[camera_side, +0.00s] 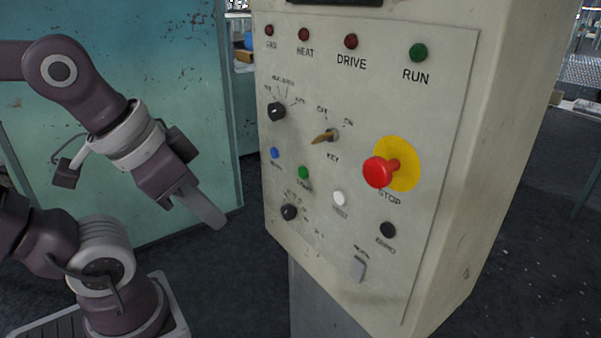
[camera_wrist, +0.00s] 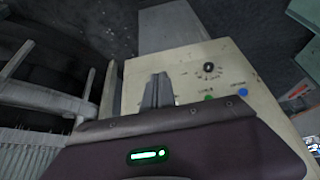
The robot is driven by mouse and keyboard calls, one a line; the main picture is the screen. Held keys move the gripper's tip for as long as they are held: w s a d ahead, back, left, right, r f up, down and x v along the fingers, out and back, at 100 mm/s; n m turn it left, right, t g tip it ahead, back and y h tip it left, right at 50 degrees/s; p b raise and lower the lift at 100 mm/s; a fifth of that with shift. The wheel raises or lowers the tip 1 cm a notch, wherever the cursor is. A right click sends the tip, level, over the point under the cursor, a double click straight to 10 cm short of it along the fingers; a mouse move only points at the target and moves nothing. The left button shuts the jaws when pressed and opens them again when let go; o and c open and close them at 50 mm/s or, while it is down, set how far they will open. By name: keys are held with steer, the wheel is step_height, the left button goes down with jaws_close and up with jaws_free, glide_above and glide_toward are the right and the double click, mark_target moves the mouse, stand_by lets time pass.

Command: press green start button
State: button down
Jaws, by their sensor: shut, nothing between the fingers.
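The green start button (camera_side: 303,173) is on the cream control panel, between a blue button (camera_side: 275,153) and a white button (camera_side: 339,198). In the wrist view the green button (camera_wrist: 209,97) is right of my fingers, partly cut off by my gripper body. My gripper (camera_side: 215,221) is shut and empty, left of the panel in the side view, pointing down and right. It is apart from the button and touches nothing there. In the wrist view the closed fingers (camera_wrist: 159,80) show against the panel face.
The panel (camera_side: 440,180) also has a protruding red stop button (camera_side: 380,171) on a yellow disc, a key (camera_side: 324,136), a black knob (camera_side: 277,112) and a lower knob (camera_side: 289,212). A teal cabinet (camera_side: 140,70) stands behind my arm. Open space lies between my gripper and the panel.

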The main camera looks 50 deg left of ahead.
stand_by(0.8)
steer(key=w+a+r+t+y, duration=0.1)
steer(key=w+a+t+y, duration=0.35)
steer(key=w+a, duration=1.15)
steer(key=m+h, duration=0.5)
steer(key=h, duration=0.1)
glide_toward(303, 173)
steer(key=s+a+f, duration=0.1)
steer(key=a+f, duration=0.2)
steer(key=s+d+f+m+h, duration=0.1)
steer(key=s+d+f+h, duration=0.1)
steer(key=s+d+h, duration=0.1)
steer(key=shift+s+f+g+h, duration=0.35)
steer(key=shift+s+g+h, duration=0.15)
steer(key=shift+s, duration=0.3)
steer(key=shift+w, duration=0.15)
steer(key=w, duration=0.8)
steer(key=shift+w, duration=0.3)
